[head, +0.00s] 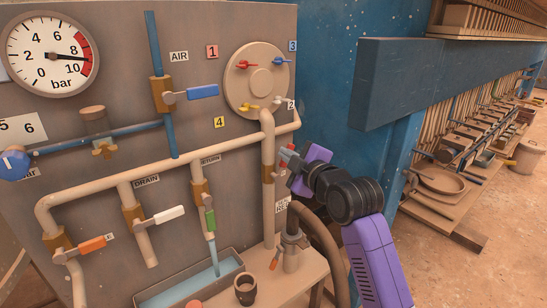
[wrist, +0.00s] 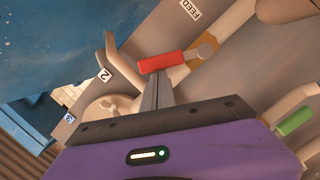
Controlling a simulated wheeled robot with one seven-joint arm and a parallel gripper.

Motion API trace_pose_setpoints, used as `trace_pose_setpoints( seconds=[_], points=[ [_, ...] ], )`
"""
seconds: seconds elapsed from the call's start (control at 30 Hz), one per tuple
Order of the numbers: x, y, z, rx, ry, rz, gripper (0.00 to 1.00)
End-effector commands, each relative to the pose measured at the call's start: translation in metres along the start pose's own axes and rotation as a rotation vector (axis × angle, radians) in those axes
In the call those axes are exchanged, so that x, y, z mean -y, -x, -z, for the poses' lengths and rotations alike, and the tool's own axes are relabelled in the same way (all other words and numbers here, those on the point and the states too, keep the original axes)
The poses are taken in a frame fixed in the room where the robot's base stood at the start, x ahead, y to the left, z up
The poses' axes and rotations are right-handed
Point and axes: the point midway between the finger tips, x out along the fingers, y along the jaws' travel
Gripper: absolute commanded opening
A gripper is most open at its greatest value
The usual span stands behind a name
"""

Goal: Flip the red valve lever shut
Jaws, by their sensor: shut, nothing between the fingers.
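The red valve lever (wrist: 160,62) shows in the wrist view, fixed at a brass valve body (wrist: 203,50) on the beige pipe near the FEED label. In the head view only a small red bit of it (head: 290,147) shows by my fingertips; the rest is hidden. The brass body (head: 268,175) is on the vertical pipe left of my gripper. My gripper (head: 287,160) is shut and empty.
A round plate (head: 262,88) carries several small coloured levers, one red. Blue (head: 203,91), white (head: 170,214), orange (head: 92,244) and green (head: 210,220) levers sit on nearby pipes. A thick hose (head: 322,240) and bench (head: 292,283) lie below. A blue column stands behind my gripper.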

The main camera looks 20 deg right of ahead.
Motion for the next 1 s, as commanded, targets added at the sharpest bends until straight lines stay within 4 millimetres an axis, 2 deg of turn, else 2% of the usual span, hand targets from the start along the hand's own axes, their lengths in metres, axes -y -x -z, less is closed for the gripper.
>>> trace_pose_setpoints(
  seconds=[0.47,1.0],
  points=[
    [-0.007,-0.009,-0.036,0.002,-0.442,0.109,0.00],
    [0.004,-0.017,-0.068,0.001,-0.879,0.220,0.00]
  ],
)
